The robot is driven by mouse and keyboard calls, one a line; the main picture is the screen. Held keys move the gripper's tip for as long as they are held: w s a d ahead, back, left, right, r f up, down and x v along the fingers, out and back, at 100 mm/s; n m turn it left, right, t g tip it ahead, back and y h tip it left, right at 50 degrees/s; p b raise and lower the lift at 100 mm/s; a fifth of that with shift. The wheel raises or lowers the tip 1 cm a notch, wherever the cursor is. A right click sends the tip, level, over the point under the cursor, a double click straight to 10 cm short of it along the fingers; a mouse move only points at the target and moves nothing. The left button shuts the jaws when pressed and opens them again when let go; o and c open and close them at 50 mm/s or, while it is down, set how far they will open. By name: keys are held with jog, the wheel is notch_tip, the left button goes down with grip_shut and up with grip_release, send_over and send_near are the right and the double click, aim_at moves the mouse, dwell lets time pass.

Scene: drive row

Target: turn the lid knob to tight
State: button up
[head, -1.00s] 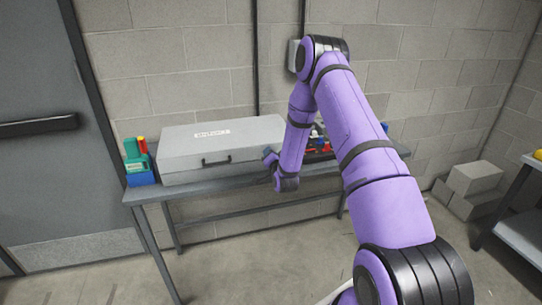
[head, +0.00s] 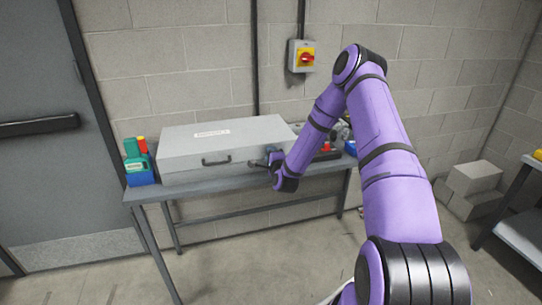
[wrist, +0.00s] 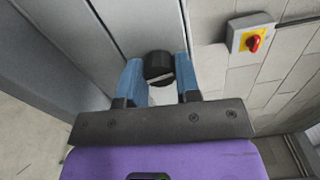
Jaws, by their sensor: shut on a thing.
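A black round lid knob (wrist: 159,65) sits between the blue fingers of my gripper (wrist: 159,78) in the wrist view. The fingers are shut on its two sides. A pale band shows on the knob's near edge; no tight mark is readable. The large grey case (head: 215,150) lies closed on the bench, with a dark handle and a white label. In the head view my gripper (head: 264,162) is at the right end of the case's front. There the knob is too small and covered to make out clearly.
The bench (head: 240,184) also holds a blue bin (head: 140,178) with green and red items at left, and red and blue things partly behind my arm at right. A red-yellow switch (head: 302,57) is on the wall. Grey blocks (head: 473,178) lie at right.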

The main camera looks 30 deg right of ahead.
jog(key=shift+m, duration=0.6)
jog(key=o, duration=0.9)
jog(key=shift+s, duration=0.1)
jog(key=v, duration=1)
jog(key=shift+s+a, duration=0.1)
jog(key=shift+s, duration=0.25)
jog(key=shift+w, duration=0.1)
